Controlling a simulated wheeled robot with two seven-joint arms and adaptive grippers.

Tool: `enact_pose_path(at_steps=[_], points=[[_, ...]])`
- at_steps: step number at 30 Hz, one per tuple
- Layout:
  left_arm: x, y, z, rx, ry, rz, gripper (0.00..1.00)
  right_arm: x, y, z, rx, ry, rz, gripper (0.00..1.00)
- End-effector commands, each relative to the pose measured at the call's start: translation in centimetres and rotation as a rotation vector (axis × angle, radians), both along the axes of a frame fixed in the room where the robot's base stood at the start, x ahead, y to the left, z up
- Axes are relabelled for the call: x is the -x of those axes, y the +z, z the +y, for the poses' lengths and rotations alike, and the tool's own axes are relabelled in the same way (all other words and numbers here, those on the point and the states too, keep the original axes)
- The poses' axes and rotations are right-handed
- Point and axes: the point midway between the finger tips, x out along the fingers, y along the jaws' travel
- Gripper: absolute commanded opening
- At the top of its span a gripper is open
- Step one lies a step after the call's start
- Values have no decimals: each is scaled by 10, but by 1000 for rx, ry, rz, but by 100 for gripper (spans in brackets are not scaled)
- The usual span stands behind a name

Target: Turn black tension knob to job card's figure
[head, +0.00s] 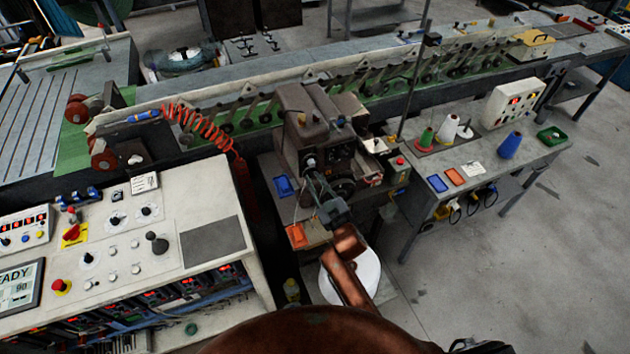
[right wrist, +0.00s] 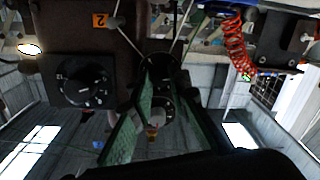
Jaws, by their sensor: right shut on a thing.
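The sewing head (head: 305,125) is a dark brown machine in the middle of the head view. My right gripper (head: 316,182) reaches its front face from below. In the right wrist view, the green-padded fingers (right wrist: 160,75) are closed around a round black knob (right wrist: 160,62); the fingers partly hide it, and its setting is unreadable. A larger black dial (right wrist: 80,90) with white marks sits beside it, apart from the fingers. An orange label reading 2 (right wrist: 100,20) is on the machine face. White cards lie on the console (head: 145,183) and the right bench (head: 473,169); their print is too small to read.
The control console (head: 160,260) stands at left. A red coiled hose (head: 200,125) hangs left of the sewing head. A white round surface (head: 365,275) lies beneath my right arm. Floor at right is clear.

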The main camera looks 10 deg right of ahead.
Motion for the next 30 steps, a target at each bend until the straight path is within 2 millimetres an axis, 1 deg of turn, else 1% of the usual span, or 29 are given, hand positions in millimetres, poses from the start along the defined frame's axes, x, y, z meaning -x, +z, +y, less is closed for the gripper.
enact_pose_path(at_steps=[3,9,23,24,30], points=[[0,1,0,0,0,0,40,0,1,0,55,1,-12,0],[0,2,0,0,0,0,40,0,1,1,111,1,-23,0],[0,2,0,0,-1,0,40,0,1,1,126,1,-26,0],[0,2,0,0,-1,0,40,0,1,1,126,1,-26,17],[0,2,0,0,-1,0,40,0,0,1,126,1,-26,31]])
